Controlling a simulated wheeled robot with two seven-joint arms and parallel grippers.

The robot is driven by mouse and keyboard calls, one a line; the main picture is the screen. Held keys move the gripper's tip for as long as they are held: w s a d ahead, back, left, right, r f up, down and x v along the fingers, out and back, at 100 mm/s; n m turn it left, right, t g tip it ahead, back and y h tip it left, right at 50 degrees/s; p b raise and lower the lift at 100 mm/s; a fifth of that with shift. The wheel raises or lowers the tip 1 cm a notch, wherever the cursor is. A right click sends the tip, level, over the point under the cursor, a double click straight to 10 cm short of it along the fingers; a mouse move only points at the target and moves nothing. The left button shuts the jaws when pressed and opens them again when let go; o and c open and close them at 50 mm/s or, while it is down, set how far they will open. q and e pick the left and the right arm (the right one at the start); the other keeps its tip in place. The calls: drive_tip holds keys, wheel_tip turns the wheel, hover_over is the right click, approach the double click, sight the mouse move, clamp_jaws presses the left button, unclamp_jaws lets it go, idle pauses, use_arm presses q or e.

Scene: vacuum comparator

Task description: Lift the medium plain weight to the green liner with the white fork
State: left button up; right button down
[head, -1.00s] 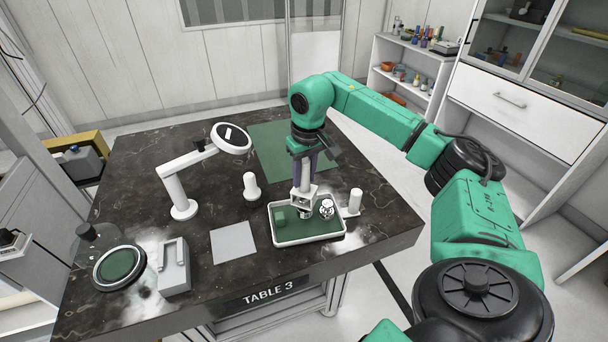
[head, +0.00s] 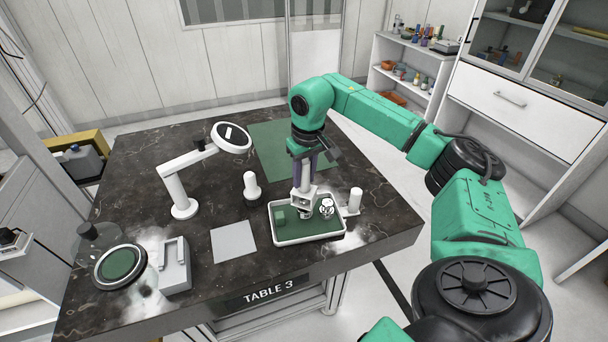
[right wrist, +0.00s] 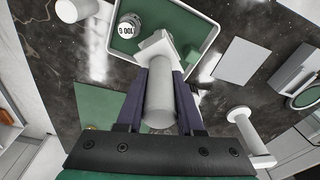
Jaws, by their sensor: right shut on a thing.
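My right gripper (head: 304,172) is shut on the white fork (head: 304,198), also seen in the right wrist view (right wrist: 159,98). The fork points down into a white-rimmed tray (head: 293,243) with a green floor. A shiny silver weight (head: 327,208) stands in the tray just right of the fork head; in the right wrist view a weight there reads 100 G (right wrist: 128,27). A small green block (head: 280,217) sits at the tray's left. What lies directly under the fork head is hidden. A round dish with a green liner (head: 120,264) lies at the table's left front. My left gripper is out of view.
A grey block (head: 175,268) stands beside the round dish. A white sheet (head: 233,242), a white knobbed piece (head: 251,188) and a white magnifier stand (head: 178,192) are left of the tray. A white post (head: 355,200) stands right of it. A green mat (head: 270,143) lies behind.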

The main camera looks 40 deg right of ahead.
drive_tip(key=shift+f+b, duration=0.7)
drive_tip(key=shift+f, duration=0.75)
idle(0.3)
drive_tip(key=s+a, duration=0.3)
drive_tip(key=a, duration=0.3)
drive_tip(key=shift+s+p, duration=0.15)
drive_tip(key=shift+p, duration=0.25)
idle(0.8)
drive_tip(key=shift+a, duration=0.1)
wheel_tip(320, 180, up, 8)
drive_tip(key=p, duration=0.6)
